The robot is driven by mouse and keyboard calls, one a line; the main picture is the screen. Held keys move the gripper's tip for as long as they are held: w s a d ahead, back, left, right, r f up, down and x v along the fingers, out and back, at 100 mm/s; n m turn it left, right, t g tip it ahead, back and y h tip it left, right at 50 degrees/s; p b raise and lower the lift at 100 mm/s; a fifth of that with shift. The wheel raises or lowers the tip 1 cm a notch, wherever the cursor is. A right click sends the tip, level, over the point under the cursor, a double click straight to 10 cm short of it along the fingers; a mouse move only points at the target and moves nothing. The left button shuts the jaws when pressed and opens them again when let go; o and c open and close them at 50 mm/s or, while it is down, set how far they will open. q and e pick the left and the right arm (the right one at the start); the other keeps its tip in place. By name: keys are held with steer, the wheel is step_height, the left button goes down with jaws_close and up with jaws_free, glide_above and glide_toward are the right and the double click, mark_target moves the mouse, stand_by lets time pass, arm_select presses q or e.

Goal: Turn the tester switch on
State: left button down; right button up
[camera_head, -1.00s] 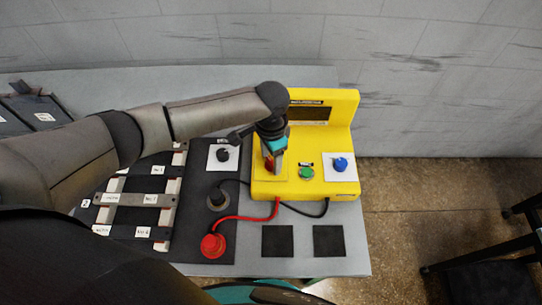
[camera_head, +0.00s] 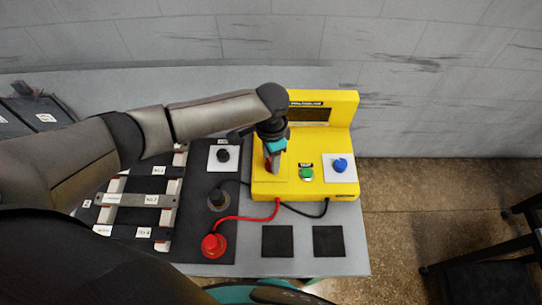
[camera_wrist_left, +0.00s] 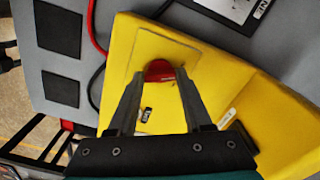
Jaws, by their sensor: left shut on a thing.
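The yellow tester (camera_head: 318,188) stands on the grey table, with a raised back panel holding a dark window. Its red switch knob (camera_wrist_left: 158,70) sits on a square plate on the tester's left side and is mostly hidden by my gripper in the head view. My left gripper (camera_wrist_left: 160,74) points down at the tester, its two fingers on either side of the red knob and shut on it. The left gripper also shows in the head view (camera_head: 272,163). I cannot read the switch position. My right gripper is not in view.
A green button (camera_head: 306,174) and a blue knob (camera_head: 341,165) are to the right on the tester. A red cable (camera_head: 245,218) and a black cable run from its front. Two black squares (camera_head: 277,241) lie in front. A labelled rack (camera_head: 140,200) stands left.

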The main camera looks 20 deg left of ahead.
arm_select(q)
steer(key=shift+r+m+p, duration=0.1)
steer(key=shift+m+p, duration=0.55)
steer(key=shift+m, duration=0.45)
steer(key=m+p, duration=0.1)
steer(key=m, duration=0.1)
steer(key=shift+m, duration=0.4)
steer(key=m, duration=0.2)
steer(key=shift+m+p, duration=0.3)
steer(key=shift+p, duration=0.1)
steer(key=shift+m, duration=1.7)
steer(key=shift+c, duration=1.6)
jaws_free()
step_height(320, 180, up, 15)
steer(key=p, duration=0.1)
